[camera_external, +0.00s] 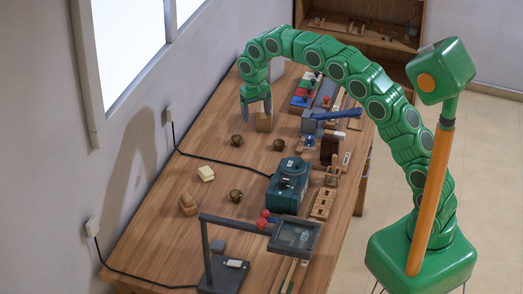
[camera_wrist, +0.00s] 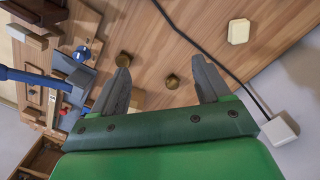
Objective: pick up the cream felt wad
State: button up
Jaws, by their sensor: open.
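The cream felt wad (camera_external: 206,173) is a small pale block lying on the wooden table, left of the middle in the external view. In the wrist view the wad (camera_wrist: 239,31) is at the upper right, beyond the right finger and apart from it. My gripper (camera_external: 256,113) hangs over the far part of the table, well away from the wad. In the wrist view my gripper (camera_wrist: 160,68) has its two grey fingers spread, and nothing is clamped between them.
A wooden block (camera_external: 264,123) is close by my fingers. Small brass knobs (camera_external: 237,141) stand near the wad, and a tan block (camera_external: 187,204) lies left of it. A black cable (camera_external: 222,161) runs past. A teal machine (camera_external: 288,186) and a magnifier stand (camera_external: 212,250) are nearer.

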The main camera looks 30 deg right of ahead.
jog(key=w+a+f, duration=0.3)
jog(key=a+f, duration=0.3)
jog(key=a, duration=0.3)
send_over(206, 170)
jog(key=f, duration=0.8)
jog(key=shift+w+a, duration=0.1)
jog(key=shift+a, duration=0.3)
jog(key=shift+f, duration=1.4)
jog(key=shift+d+f, duration=0.2)
jog(key=shift+f, duration=1.05)
jog(key=shift+d+f, duration=0.15)
jog(key=shift+f, duration=1.1)
jog(key=shift+c, duration=0.4)
jog(key=c, duration=0.9)
